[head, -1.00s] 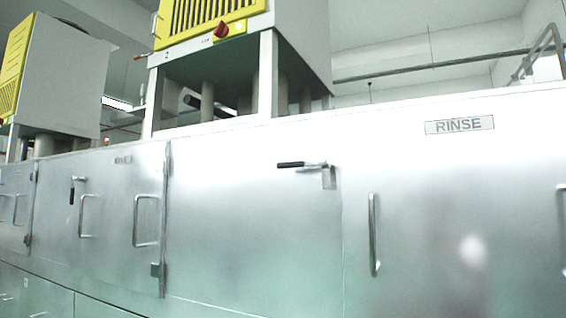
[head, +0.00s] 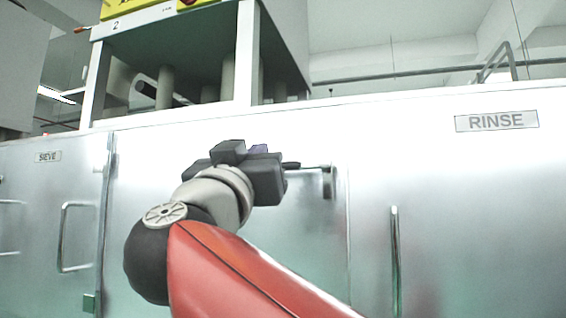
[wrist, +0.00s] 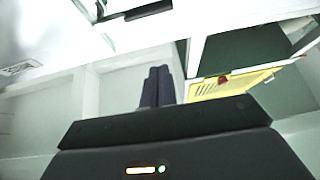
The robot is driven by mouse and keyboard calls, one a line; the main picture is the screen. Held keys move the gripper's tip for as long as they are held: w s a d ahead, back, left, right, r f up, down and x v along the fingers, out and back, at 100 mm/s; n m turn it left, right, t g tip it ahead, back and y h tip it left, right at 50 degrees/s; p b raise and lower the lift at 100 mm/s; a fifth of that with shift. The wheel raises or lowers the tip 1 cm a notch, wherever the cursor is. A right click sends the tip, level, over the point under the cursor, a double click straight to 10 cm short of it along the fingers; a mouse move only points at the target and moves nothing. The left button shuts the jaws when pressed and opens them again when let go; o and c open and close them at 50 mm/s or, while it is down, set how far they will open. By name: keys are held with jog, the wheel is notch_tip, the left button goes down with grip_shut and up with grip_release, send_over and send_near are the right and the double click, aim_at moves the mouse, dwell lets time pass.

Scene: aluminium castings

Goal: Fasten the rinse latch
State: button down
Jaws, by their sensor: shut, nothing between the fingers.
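The rinse latch (head: 328,182) is on the long metal front, left of the RINSE label. Its black handle (head: 291,165) points left and lies level, partly hidden behind my gripper (head: 258,149). In the wrist view the handle (wrist: 148,11) shows at the top edge, apart from my fingers (wrist: 157,87). My fingers are together and hold nothing. In the head view my gripper is at the handle's left end; I cannot tell there whether they touch.
The RINSE label (head: 497,121) is on the right panel, above a vertical door pull (head: 395,262). The SIEVE door (head: 75,238) is at the left. A machine on legs (head: 245,55) stands on top of the housing.

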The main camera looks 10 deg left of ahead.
jog(key=shift+a+m+h, duration=0.25)
jog(key=shift+m+h, duration=0.05)
jog(key=shift+h, duration=0.1)
jog(key=a+p+x, duration=0.1)
jog(key=p+x, duration=0.2)
jog(key=x, duration=0.7)
jog(key=f, duration=0.1)
jog(key=f+b, duration=0.1)
jog(key=w+d+f+b, duration=0.1)
jog(key=f, duration=0.1)
jog(key=shift+d+f, duration=0.1)
jog(key=shift+d, duration=0.15)
